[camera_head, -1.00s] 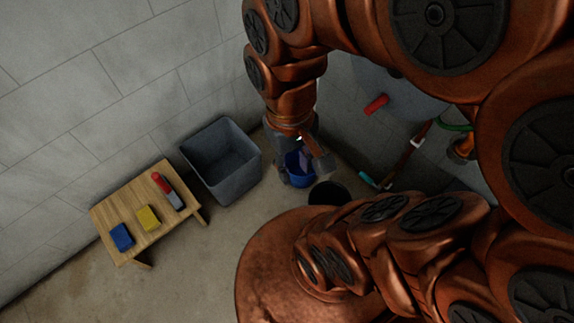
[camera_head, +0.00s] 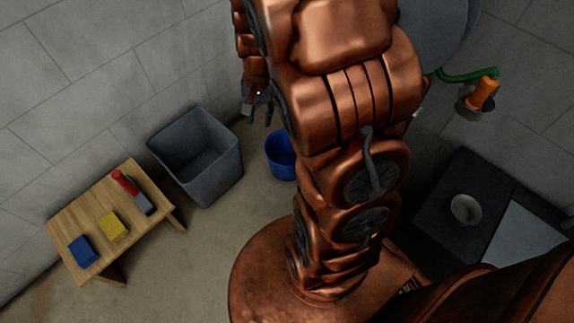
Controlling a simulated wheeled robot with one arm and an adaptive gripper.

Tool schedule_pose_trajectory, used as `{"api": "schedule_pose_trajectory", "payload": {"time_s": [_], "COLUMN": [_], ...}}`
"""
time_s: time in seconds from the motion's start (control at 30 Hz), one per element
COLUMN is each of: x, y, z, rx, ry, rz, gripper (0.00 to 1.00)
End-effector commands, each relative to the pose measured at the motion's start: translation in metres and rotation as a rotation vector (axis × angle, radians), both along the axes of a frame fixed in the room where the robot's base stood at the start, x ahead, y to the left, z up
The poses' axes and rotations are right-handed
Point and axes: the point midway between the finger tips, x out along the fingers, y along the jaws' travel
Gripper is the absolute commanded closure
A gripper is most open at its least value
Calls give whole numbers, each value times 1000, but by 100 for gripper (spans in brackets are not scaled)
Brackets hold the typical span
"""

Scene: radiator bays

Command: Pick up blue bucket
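The blue bucket (camera_head: 280,157) stands on the floor, right of the grey bin, in the head view. Its right side is partly hidden behind my copper arm. My gripper (camera_head: 258,112) is up and to the left of the bucket in the picture, apart from it. Its dark fingers point down and are spread, with nothing visible between them.
A large grey bin (camera_head: 225,180) stands left of the bucket. A small wooden table (camera_head: 95,205) holds a blue sponge (camera_head: 83,251), a yellow sponge (camera_head: 113,227) and a red-and-grey item (camera_head: 131,191). At right are a dark surface with a bowl (camera_head: 466,209) and an orange object (camera_head: 484,92).

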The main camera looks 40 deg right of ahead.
Motion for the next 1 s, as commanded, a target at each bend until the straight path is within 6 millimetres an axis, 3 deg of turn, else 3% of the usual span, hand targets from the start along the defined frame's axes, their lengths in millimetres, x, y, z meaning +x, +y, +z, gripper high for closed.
{"api": "schedule_pose_trajectory", "payload": {"time_s": [0.03,0.43,0.7,1.0], "x": [7,51,64,61], "y": [-10,-88,-140,-189], "z": [-29,-184,-297,-419], "rx": [-2,-23,-38,-53], "ry": [0,-24,-38,-47], "rz": [-40,-350,-555,-767], "gripper": [67,67,67,67]}}
